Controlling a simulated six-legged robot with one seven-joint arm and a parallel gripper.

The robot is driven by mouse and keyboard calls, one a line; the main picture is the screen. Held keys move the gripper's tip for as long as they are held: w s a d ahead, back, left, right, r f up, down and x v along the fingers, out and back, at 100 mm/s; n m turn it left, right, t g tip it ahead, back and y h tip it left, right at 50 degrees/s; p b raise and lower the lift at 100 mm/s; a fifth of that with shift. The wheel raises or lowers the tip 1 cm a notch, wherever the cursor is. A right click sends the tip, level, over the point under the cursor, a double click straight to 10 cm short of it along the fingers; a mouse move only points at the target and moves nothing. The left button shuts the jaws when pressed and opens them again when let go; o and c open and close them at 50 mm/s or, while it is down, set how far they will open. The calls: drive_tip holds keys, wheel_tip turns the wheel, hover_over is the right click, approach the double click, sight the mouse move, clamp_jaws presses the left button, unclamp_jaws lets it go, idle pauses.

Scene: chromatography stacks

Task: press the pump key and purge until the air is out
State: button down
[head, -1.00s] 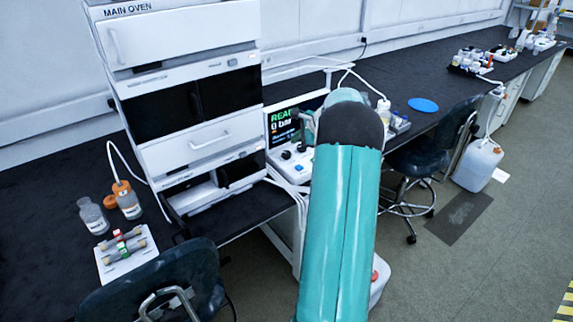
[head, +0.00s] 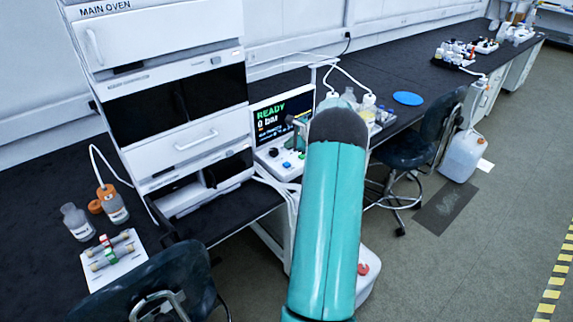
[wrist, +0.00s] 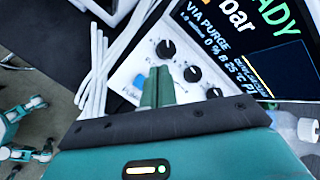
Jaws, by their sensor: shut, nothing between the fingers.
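The pump's control panel (head: 283,168) stands at the foot of a screen (head: 270,112) reading READY and 0 bar. In the wrist view the screen (wrist: 240,60) also shows VIA PURGE. Black knobs (wrist: 166,48) run diagonally across the white panel. A blue key (wrist: 139,82) with small blue lettering beside it lies just left of my fingertips; I take it for the pump key. My gripper (wrist: 157,88) is shut and empty, its fingertips over the panel. I cannot tell if they touch it. In the head view my arm hides the fingers.
The main oven stack (head: 165,100) stands left of the screen. Bottles (head: 348,97) and a blue disc (head: 408,98) are on the bench to the right. White tubes (wrist: 97,88) run beside the panel. Two chairs (head: 150,285) (head: 410,150) stand in front of the bench.

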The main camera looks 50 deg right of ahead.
sight(289, 165)
drive_tip(key=shift+f, duration=3)
drive_tip(key=shift+f, duration=0.1)
drive_tip(key=shift+w+f, duration=0.1)
drive_tip(key=shift+f, duration=0.25)
drive_tip(key=shift+f, duration=0.5)
idle(0.4)
drive_tip(key=shift+r, duration=0.95)
drive_tip(key=shift+r, duration=2.45)
